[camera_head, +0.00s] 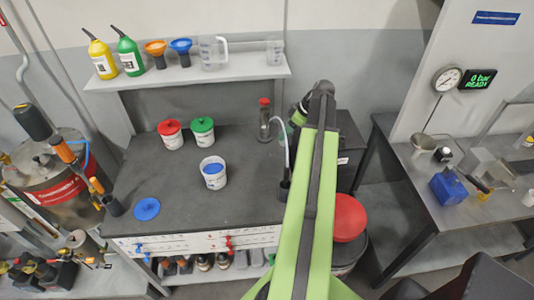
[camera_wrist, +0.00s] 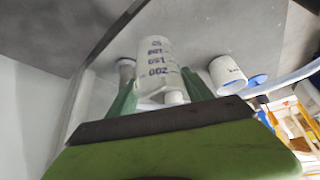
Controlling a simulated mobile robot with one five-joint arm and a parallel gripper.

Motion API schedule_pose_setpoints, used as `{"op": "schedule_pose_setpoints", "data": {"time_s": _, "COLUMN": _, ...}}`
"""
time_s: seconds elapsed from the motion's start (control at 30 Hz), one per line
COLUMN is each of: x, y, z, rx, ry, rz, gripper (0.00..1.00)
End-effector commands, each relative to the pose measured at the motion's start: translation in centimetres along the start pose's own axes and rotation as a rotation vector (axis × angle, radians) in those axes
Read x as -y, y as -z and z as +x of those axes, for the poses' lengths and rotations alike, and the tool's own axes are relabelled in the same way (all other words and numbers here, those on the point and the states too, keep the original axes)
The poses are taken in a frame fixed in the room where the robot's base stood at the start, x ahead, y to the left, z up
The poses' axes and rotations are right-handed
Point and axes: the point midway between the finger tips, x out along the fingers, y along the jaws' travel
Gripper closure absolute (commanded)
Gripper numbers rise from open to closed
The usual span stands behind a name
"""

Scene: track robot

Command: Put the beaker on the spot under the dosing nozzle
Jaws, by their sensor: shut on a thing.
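The beaker (camera_wrist: 157,65) is a whitish, translucent vessel with dark volume marks. In the wrist view it stands between the green fingers of my gripper (camera_wrist: 150,97), which is shut on it. In the head view my gripper (camera_head: 291,122) is beyond the arm's end, above the back right of the dark bench; the held beaker cannot be made out there. A thin pale curved tube (camera_head: 287,150), perhaps the dosing nozzle, rises just left of my arm. It also seems to show in the wrist view (camera_wrist: 290,77). The spot under it cannot be made out.
A red-capped clear cylinder (camera_head: 264,122) stands close left of my gripper. Red-lidded (camera_head: 171,134) and green-lidded (camera_head: 203,132) tubs and an open tub with blue contents (camera_head: 213,173) stand on the bench (camera_head: 180,200). A shelf (camera_head: 190,76) hangs above. The bench's front middle is clear.

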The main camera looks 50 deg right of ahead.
Motion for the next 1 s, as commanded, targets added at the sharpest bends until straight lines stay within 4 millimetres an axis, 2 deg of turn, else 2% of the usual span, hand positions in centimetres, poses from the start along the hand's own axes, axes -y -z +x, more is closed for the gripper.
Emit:
{"op": "schedule_pose_setpoints", "data": {"time_s": 0.03, "x": 0.0, "y": -1.3, "z": 2.3, "rx": 0.0, "ry": 0.0, "rz": 0.0, "gripper": 0.8}}
{"op": "schedule_pose_setpoints", "data": {"time_s": 0.1, "x": 0.0, "y": -2.3, "z": 4.0, "rx": 0.0, "ry": 0.0, "rz": 0.001, "gripper": 0.8}}
{"op": "schedule_pose_setpoints", "data": {"time_s": 0.3, "x": 0.0, "y": -4.5, "z": 7.7, "rx": 0.0, "ry": -0.001, "rz": 0.001, "gripper": 0.8}}
{"op": "schedule_pose_setpoints", "data": {"time_s": 0.5, "x": 0.0, "y": -6.2, "z": 10.5, "rx": 0.0, "ry": -0.001, "rz": 0.002, "gripper": 0.8}}
{"op": "schedule_pose_setpoints", "data": {"time_s": 0.6, "x": -0.1, "y": -3.7, "z": 10.7, "rx": 0.0, "ry": 0.001, "rz": -0.001, "gripper": 0.8}}
{"op": "schedule_pose_setpoints", "data": {"time_s": 0.7, "x": -0.1, "y": -2.5, "z": 11.3, "rx": 0.0, "ry": -0.001, "rz": 0.0, "gripper": 0.8}}
{"op": "schedule_pose_setpoints", "data": {"time_s": 0.87, "x": -0.1, "y": -2.1, "z": 11.6, "rx": 0.0, "ry": -0.002, "rz": 0.003, "gripper": 0.8}}
{"op": "schedule_pose_setpoints", "data": {"time_s": 1.0, "x": -0.1, "y": -0.7, "z": 12.3, "rx": 0.0, "ry": 0.0, "rz": 0.0, "gripper": 0.8}}
